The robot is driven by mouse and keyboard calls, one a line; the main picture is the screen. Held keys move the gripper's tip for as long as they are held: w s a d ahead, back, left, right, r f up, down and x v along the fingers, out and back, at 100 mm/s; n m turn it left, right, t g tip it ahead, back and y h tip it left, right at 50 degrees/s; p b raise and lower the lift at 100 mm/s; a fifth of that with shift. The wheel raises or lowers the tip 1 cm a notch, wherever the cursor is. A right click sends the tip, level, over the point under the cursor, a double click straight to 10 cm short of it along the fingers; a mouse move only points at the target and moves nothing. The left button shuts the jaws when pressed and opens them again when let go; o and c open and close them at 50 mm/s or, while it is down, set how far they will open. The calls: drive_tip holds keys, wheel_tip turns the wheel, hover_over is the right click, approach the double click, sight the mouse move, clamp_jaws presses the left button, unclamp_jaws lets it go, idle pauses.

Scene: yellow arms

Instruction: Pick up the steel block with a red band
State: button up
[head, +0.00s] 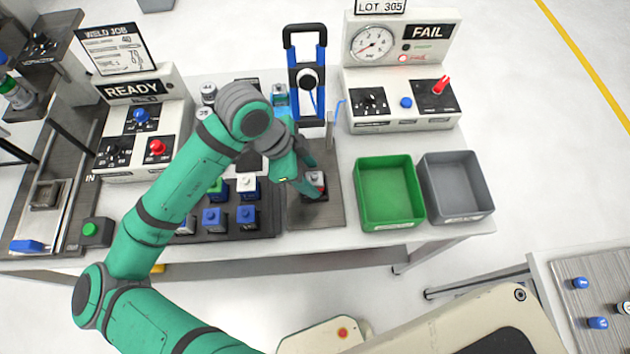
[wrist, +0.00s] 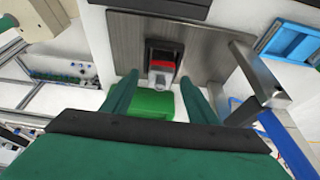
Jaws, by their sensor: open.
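The steel block with a red band (head: 317,184) stands in a dark fixture on a grey plate, right of the block tray. In the wrist view the block (wrist: 161,62) shows its red band and a pale knob, just beyond the fingertips. My gripper (head: 311,178) is open over the fixture, its fingers partly covering the block in the head view. In the wrist view my gripper (wrist: 160,79) has one finger on each side of the line to the block. The fingers are apart from each other, and I cannot tell whether either touches the block.
A dark tray (head: 265,229) holds several blocks to the left. A green bin (head: 388,190) and a grey bin (head: 455,186) stand to the right. A blue-framed press (head: 306,76) stands behind. A FAIL tester (head: 402,85) and a READY console (head: 145,128) flank the bench.

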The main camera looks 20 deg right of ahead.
drive_tip(key=shift+x, duration=1.5)
drive_tip(key=shift+r, duration=0.1)
clamp_jaws()
